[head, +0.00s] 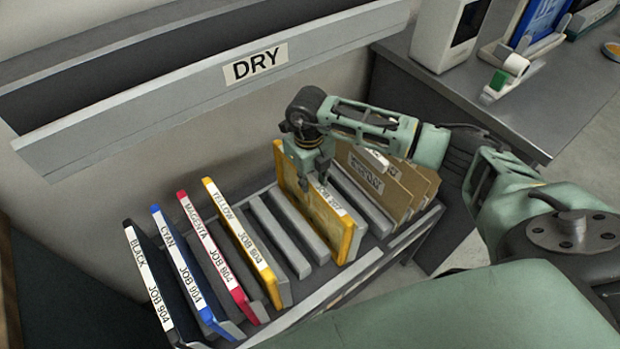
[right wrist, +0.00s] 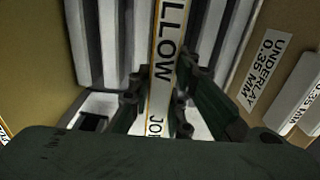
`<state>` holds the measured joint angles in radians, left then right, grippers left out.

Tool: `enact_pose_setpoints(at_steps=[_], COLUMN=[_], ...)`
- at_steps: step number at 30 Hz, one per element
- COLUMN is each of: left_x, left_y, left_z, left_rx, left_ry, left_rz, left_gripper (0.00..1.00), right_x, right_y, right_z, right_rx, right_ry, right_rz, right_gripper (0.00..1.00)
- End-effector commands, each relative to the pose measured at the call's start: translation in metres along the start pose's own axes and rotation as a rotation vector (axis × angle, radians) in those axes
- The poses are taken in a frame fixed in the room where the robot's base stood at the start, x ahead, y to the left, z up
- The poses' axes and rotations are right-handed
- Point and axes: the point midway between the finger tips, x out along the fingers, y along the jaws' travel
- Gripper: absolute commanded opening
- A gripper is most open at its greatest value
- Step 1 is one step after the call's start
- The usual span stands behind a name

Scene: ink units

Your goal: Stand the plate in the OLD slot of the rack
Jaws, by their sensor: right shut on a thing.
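A yellow-edged plate (head: 322,222) stands upright among the rack's dividers, its white top label ending in a job number that looks like 207. My right gripper (head: 318,176) is shut on its top edge. In the right wrist view, the fingers (right wrist: 158,108) straddle the labelled edge of the plate (right wrist: 164,50), where "LLOW" and "JO" can be read. The rack (head: 333,288) has grey dividers on both sides of this plate. I cannot tell whether the plate's lower edge rests on the rack floor. No OLD label is readable. My left gripper is not in view.
Black (head: 150,285), cyan (head: 190,275), magenta (head: 217,255) and yellow (head: 245,243) JOB 904 plates stand at the rack's left. Brown underlay sheets (head: 382,188) stand to the right. A DRY-labelled rail (head: 200,90) runs behind. A counter (head: 500,105) is at upper right.

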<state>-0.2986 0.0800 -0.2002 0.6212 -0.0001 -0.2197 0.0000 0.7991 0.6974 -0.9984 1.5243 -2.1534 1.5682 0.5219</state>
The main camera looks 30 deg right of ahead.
Motion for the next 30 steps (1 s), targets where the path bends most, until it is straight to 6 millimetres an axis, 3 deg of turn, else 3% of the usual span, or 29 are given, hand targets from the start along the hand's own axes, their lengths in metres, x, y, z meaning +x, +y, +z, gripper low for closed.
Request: enact_pose_setpoints(at_steps=[30], left_x=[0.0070], left_y=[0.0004], left_z=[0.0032], left_rx=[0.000], left_ry=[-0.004], left_rz=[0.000], left_gripper=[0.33], right_x=[0.0080], right_y=[0.0002], right_z=[0.0001], right_rx=[0.000], right_ry=[-0.001], right_rz=[0.000], right_gripper=[0.00])
